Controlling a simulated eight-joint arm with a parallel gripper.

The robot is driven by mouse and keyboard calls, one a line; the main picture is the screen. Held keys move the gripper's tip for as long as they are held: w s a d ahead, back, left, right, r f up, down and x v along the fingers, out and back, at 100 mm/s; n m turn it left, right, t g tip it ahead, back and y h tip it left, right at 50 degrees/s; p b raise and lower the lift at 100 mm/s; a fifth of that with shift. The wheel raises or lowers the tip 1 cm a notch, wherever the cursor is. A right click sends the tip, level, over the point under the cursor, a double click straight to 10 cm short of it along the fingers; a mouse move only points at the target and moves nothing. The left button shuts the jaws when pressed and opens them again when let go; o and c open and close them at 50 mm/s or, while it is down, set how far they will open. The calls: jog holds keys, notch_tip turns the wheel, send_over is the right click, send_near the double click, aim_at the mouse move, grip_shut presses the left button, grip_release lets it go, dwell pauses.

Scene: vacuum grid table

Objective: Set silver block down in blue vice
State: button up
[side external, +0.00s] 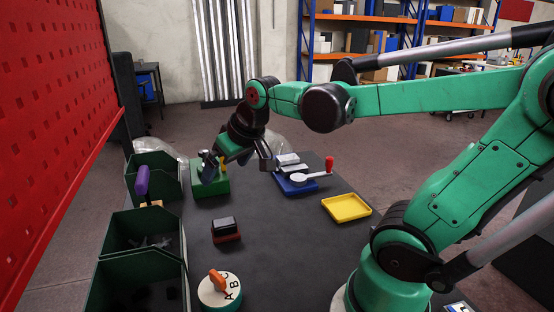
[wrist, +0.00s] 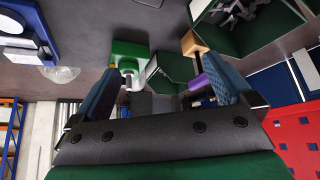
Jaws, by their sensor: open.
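The blue vice (side external: 297,186) stands at the back of the dark table, with a white round part and a red-knobbed handle. Light grey pieces (side external: 289,160) sit on it; I cannot tell whether one is the silver block or whether all are vice jaws. Part of the vice also shows at the top left of the wrist view (wrist: 43,48). My gripper (side external: 214,161) is left of the vice, close to a green holder (side external: 211,186). In the wrist view my gripper (wrist: 160,72) has its fingers wide apart, with no block seen between them.
A yellow tray (side external: 346,207) lies right of the vice. A black-and-red block (side external: 225,229) and a round lettered dial (side external: 220,291) stand nearer the front. Green bins (side external: 140,222) line the left edge, one with a purple-handled tool (side external: 142,182). The table middle is clear.

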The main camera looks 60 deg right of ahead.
jog(key=s+a+f+n+t+y, duration=0.1)
jog(key=s+a+f+n, duration=0.1)
jog(key=a, duration=0.5)
jog(key=shift+s+f, duration=0.45)
jog(key=shift+s, duration=0.45)
